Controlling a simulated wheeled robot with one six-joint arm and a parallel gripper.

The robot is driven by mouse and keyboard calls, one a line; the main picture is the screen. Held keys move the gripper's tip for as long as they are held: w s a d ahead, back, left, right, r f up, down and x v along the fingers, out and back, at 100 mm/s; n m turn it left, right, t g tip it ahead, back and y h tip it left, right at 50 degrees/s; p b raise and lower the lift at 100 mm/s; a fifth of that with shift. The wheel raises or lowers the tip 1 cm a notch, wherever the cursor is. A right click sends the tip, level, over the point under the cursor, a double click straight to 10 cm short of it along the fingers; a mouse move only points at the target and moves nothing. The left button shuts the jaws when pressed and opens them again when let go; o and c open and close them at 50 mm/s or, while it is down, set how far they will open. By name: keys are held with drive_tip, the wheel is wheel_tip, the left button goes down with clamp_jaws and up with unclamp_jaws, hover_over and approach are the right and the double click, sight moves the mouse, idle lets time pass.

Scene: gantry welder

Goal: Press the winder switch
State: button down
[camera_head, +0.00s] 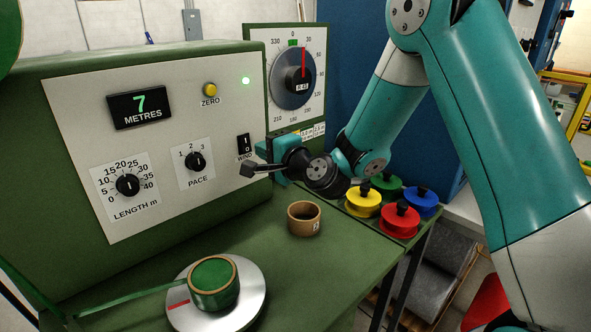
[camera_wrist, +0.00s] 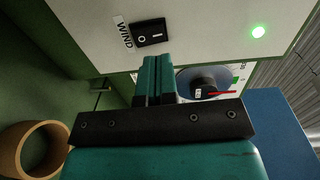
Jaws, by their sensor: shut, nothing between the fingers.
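The winder switch (camera_head: 244,144) is a black rocker marked I and O, above the label WIND, on the pale front panel (camera_head: 130,190) of a green machine. It also shows in the wrist view (camera_wrist: 151,35). In the wrist view the shut teal fingers (camera_wrist: 155,62) point toward the panel, close to the switch. I cannot tell whether they touch the panel. The display (camera_head: 140,107) reads 7 METRES, and a green light (camera_head: 246,81) is lit.
A green spool (camera_head: 213,290) sits on a silver turntable (camera_head: 240,318), with a green band running left. An empty brown ring (camera_head: 304,218) stands on the green bench. Coloured knobbed discs, including a red one (camera_head: 399,222), stand beneath my arm. A dial (camera_head: 292,80) stands behind.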

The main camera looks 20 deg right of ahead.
drive_tip(key=b+v, duration=0.3)
drive_tip(key=v, duration=0.5)
drive_tip(key=shift+r+b, duration=0.2)
drive_tip(key=shift+b, duration=0.2)
drive_tip(key=shift+w+d, duration=0.1)
drive_tip(key=s+a+f+n+g+y, duration=0.1)
drive_tip(key=s+a+n+g+y, duration=0.3)
drive_tip(key=s+a+n+g, duration=0.6)
drive_tip(key=s+d+f+n+g+h, duration=0.1)
drive_tip(key=s+n+g+h, duration=0.2)
drive_tip(key=s+n, duration=0.2)
drive_tip(key=s+d+f+n+g+h, duration=0.1)
drive_tip(key=s+n, duration=0.5)
drive_tip(key=s, duration=0.6)
drive_tip(key=d+g+h, duration=0.1)
drive_tip(key=g, duration=0.1)
drive_tip(key=shift+s+d+f+g+h, duration=0.2)
drive_tip(key=shift+s+f+g+h, duration=0.1)
drive_tip(key=shift+s+f+h, duration=0.1)
idle(3.4)
